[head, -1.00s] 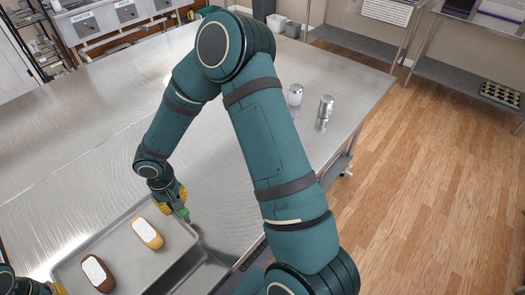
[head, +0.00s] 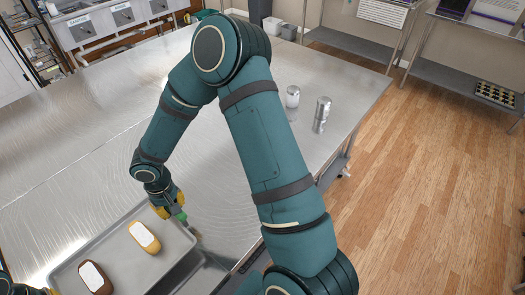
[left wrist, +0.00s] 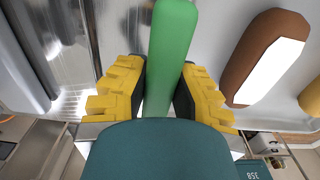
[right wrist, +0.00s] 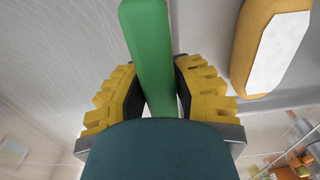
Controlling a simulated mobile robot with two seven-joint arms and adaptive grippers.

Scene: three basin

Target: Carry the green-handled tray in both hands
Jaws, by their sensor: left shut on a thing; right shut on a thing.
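The grey metal tray (head: 150,268) is at the lower left of the head view, at the near edge of the steel table. It carries a brown block with a white top (head: 95,277) and a yellow block with a white top (head: 145,237). My right gripper (head: 173,205) is shut on the tray's green handle (head: 182,217), which also fills the jaws in the right wrist view (right wrist: 150,55). My left gripper (left wrist: 160,88) is shut on the other green handle (left wrist: 172,45); it is almost wholly cut off in the head view. I cannot tell whether the tray touches the table.
Open wooden floor (head: 430,190) lies to the right, with shelving (head: 455,75) behind.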

